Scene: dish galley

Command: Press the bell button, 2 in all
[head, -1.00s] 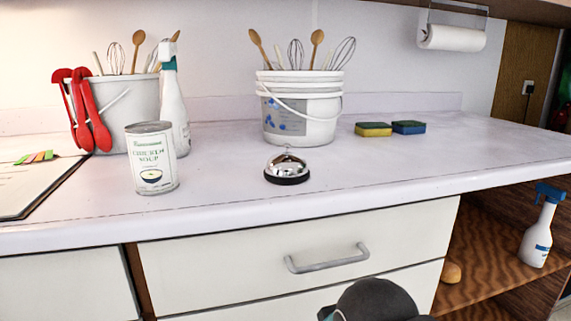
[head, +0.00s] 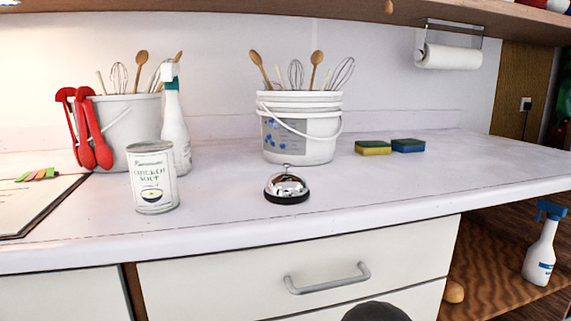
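A silver call bell (head: 287,187) with a black base stands on the white counter, a little behind its front edge. Its small button (head: 286,166) sits on top of the dome, and nothing touches it. My gripper is not in view. Only a dark rounded part of my own arm shows at the bottom edge, in front of the drawer.
A soup can (head: 153,178) stands left of the bell. A white bucket (head: 300,127) with utensils stands behind it, and two sponges (head: 373,147) lie right. A spray bottle (head: 174,125) and another bucket (head: 128,130) are at left. Counter around the bell is clear.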

